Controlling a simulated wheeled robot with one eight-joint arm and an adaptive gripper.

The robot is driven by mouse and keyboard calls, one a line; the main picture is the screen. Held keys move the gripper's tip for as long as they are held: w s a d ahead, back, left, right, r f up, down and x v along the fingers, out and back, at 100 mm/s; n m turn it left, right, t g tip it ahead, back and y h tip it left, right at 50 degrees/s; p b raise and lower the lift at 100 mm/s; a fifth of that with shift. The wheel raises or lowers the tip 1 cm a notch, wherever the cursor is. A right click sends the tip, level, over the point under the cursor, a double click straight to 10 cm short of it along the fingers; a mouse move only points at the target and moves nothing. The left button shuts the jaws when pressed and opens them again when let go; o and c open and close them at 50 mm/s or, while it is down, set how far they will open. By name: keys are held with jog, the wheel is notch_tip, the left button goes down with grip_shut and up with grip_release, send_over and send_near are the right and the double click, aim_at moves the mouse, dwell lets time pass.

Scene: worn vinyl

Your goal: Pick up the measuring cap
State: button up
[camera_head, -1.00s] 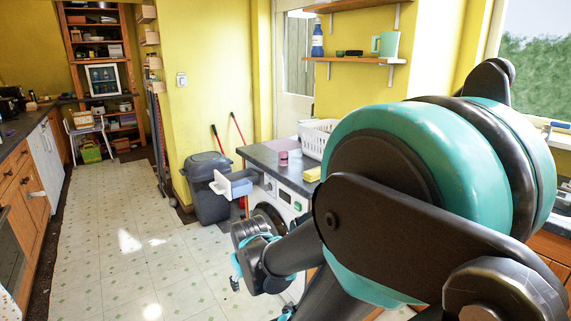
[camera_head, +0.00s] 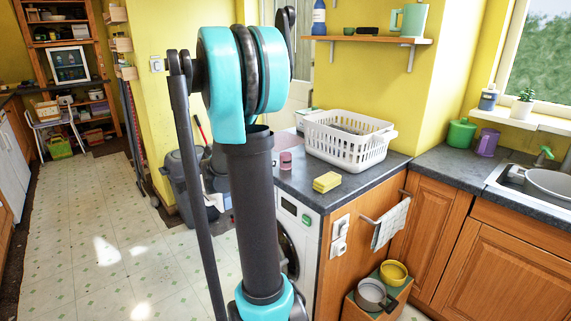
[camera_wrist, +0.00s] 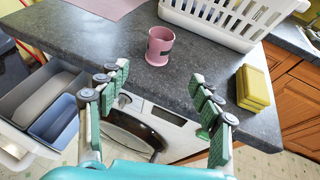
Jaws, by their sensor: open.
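The measuring cap (camera_head: 285,161) is a small pink cup standing upright on the dark grey counter, left of the yellow sponges. In the wrist view, the measuring cap (camera_wrist: 160,46) is beyond my fingertips and roughly centred between them, with a dark label on its side. My gripper (camera_wrist: 160,82) is open and empty, its green-padded fingers spread in front of the counter's edge and apart from the cap. My gripper is not visible in the head view, where my arm stands in front of the counter's left end.
A white laundry basket (camera_head: 350,138) stands behind the cap, and yellow sponges (camera_head: 326,182) lie to its right. The washing machine (camera_head: 297,239) is below the counter. A pulled-out compartmented drawer (camera_wrist: 25,84) is at left in the wrist view. Bare counter surrounds the cap.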

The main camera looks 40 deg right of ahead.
aim_at(286, 161)
jog(key=x, duration=0.9)
jog(key=shift+d+f, duration=0.15)
jog(key=shift+d, duration=0.15)
jog(key=shift+x, duration=3.25)
jog(key=shift+w+a+f, duration=0.15)
jog(key=shift+w, duration=0.05)
jog(key=c, duration=1.3)
notch_tip(286, 161, up, 20)
